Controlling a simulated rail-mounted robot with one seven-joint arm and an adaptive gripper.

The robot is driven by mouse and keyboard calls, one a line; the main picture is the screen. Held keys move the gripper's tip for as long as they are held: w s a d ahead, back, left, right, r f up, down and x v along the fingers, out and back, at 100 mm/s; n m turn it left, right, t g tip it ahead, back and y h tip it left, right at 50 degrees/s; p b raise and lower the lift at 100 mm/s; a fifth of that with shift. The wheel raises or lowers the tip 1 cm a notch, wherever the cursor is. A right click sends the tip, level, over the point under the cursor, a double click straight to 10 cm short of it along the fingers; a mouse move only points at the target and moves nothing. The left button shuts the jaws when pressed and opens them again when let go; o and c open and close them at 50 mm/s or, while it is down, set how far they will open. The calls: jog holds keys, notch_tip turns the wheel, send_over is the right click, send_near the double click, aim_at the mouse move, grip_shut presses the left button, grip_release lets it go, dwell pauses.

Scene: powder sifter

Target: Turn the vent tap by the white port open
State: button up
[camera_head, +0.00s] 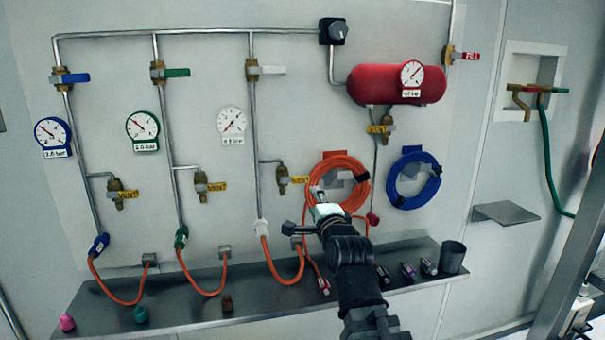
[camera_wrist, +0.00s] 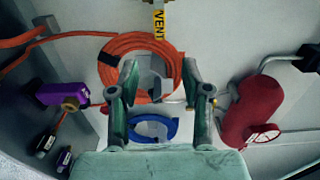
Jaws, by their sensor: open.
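The vent tap (camera_head: 283,178) beside the white line is a brass valve with a yellow VENT lever (camera_head: 301,180) pointing right. The white port (camera_head: 262,227) is below it at the lower end of that pipe, with an orange hose attached. In the wrist view the yellow VENT lever (camera_wrist: 159,22) is at the top edge, beyond the orange coil; the valve body is mostly out of frame. My gripper (camera_head: 322,198) is open and empty, in front of the orange coil, lower right of the tap. The wrist view shows its fingers (camera_wrist: 160,82) apart, not touching the lever.
The orange hose coil (camera_head: 318,172) hangs just right of the lever; the blue coil (camera_head: 393,182) is farther right. The red tank (camera_head: 385,85) is above. A metal shelf (camera_head: 190,312) with small fittings and a dark cup (camera_head: 452,257) runs below. Other vent taps are at left.

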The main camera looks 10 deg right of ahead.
aim_at(303, 181)
jog(key=w+p, duration=0.3)
jog(key=w, duration=0.2)
jog(key=w+p, duration=0.3)
jog(key=w, duration=0.2)
jog(key=w+p, duration=0.3)
jog(key=w, duration=0.3)
jog(key=shift+a, duration=0.35)
grip_shut()
